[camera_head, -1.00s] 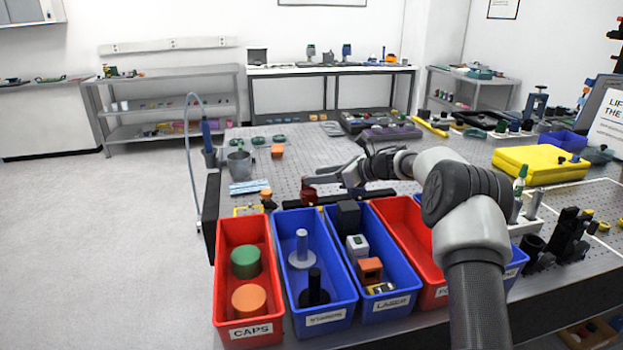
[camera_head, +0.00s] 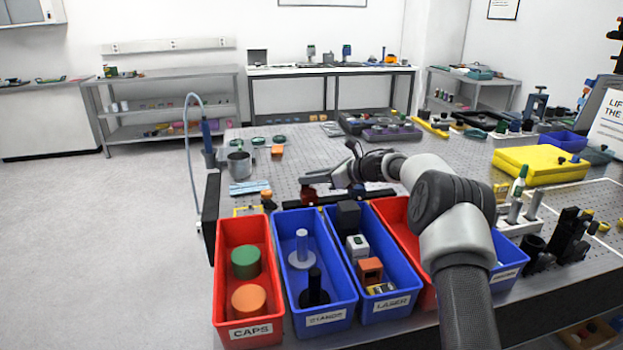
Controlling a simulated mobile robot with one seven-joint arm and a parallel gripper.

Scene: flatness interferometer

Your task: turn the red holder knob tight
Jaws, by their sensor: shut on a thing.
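The red holder knob (camera_head: 308,196) shows as a small red patch on a dark rail-like fixture (camera_head: 375,192), behind the row of bins on the perforated table. My gripper (camera_head: 312,183) reaches in from the right at the knob and is shut on it. The gripper hides much of the knob, and the fingertips are small and hard to make out. How tight the knob is cannot be told from this view.
Red and blue bins line the front edge, including a red caps bin (camera_head: 222,275) and a blue laser bin (camera_head: 408,290). A metal cup (camera_head: 239,165) stands left of the gripper. A yellow tray (camera_head: 540,165) lies at right. Bare tabletop lies behind the gripper.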

